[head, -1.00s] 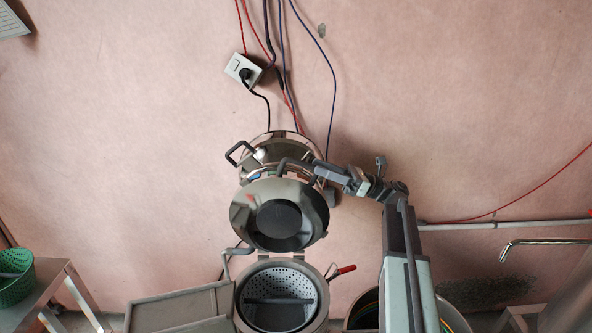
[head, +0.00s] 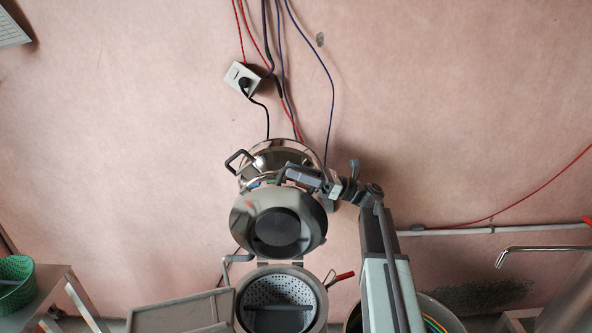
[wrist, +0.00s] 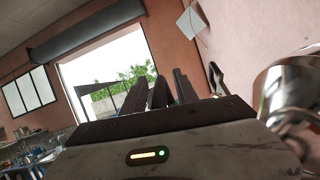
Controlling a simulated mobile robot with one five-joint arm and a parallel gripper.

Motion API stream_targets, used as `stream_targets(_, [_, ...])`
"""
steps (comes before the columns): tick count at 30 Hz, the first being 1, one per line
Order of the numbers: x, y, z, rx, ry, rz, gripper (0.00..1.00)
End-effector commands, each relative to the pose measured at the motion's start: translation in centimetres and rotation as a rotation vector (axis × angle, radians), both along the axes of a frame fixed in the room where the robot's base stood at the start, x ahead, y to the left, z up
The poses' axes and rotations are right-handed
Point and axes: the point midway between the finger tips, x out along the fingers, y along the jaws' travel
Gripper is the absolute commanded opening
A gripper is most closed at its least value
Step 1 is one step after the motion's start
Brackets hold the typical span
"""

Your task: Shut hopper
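The hopper (head: 243,300) stands at the bottom middle of the head view, with a perforated basket (head: 262,290) inside its round opening. Its shiny lid (head: 243,228) is open, standing up on a hinge behind the opening, with a dark round disc on its inner face. My gripper (head: 287,174) is at the lid's upper edge, on the far side; I cannot tell whether it touches the lid. Its dark fingers (wrist: 165,92) show in the wrist view; their gap is unclear. The lid is not clearly seen in the wrist view.
A shiny round vessel with a black handle (head: 238,158) stands behind the lid near the wall. A red-handled lever (head: 342,277) sticks out at the hopper's right. A bin with coloured bands (head: 440,322) is lower right; a green basket (head: 14,285) is far left.

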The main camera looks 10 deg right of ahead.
Motion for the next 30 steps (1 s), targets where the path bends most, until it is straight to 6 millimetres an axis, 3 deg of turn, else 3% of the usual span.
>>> stream_targets(2, [0.00, 0.00, -0.03, 0.000, 0.000, 0.000, 0.36])
stream_targets(6, [-0.01, 0.02, -0.04, 0.000, 0.000, 0.001, 0.03])
stream_targets(7, [-0.01, 0.03, -0.03, 0.000, 0.001, 0.001, 0.00])
stream_targets(30, [-0.05, 0.13, -0.10, -0.002, 0.001, 0.003, 0.00])
